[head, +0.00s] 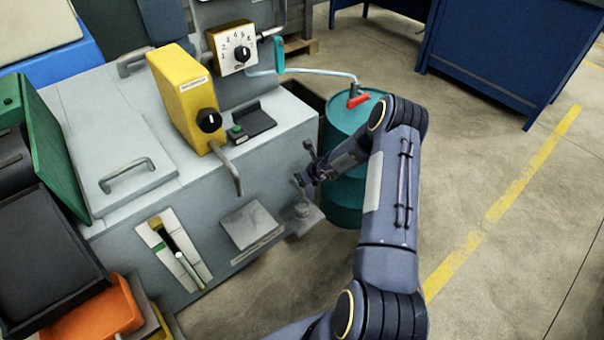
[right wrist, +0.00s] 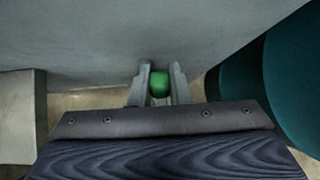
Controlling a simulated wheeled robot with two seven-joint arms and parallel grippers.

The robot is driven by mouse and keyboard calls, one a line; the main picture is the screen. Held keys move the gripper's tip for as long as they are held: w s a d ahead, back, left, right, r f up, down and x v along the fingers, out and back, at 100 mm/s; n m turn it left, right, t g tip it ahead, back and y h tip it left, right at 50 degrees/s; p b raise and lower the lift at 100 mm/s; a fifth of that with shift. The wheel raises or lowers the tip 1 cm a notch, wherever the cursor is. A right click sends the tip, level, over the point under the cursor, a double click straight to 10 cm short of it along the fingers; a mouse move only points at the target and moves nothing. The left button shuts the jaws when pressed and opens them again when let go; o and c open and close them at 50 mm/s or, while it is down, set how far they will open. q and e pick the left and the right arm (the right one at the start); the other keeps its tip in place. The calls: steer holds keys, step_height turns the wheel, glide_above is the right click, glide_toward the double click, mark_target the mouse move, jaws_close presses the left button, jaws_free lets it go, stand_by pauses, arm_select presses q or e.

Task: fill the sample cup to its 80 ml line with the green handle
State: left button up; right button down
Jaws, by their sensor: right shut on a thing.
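The green handle (right wrist: 160,83) shows between the fingers of my right gripper (right wrist: 158,86) in the right wrist view, and the gripper is shut on it. In the head view my right gripper (head: 308,172) is at the right end of the machine's front, and the handle is hidden there. A small grey object, seemingly the sample cup (head: 303,209), stands on a ledge (head: 309,222) just below the gripper. Its 80 ml line and fill level are too small to tell. My left gripper is out of view.
A yellow box (head: 184,97) with a black knob and bent pipe sits on the machine (head: 225,180). A numbered dial panel (head: 232,47) is behind.

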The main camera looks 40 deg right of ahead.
steer(key=c, duration=1.4)
jaws_free()
steer(key=shift+o, duration=0.2)
steer(key=p+v, duration=0.1)
steer(key=v, duration=0.6)
steer(key=shift+s+r, duration=0.2)
steer(key=shift+r, duration=0.1)
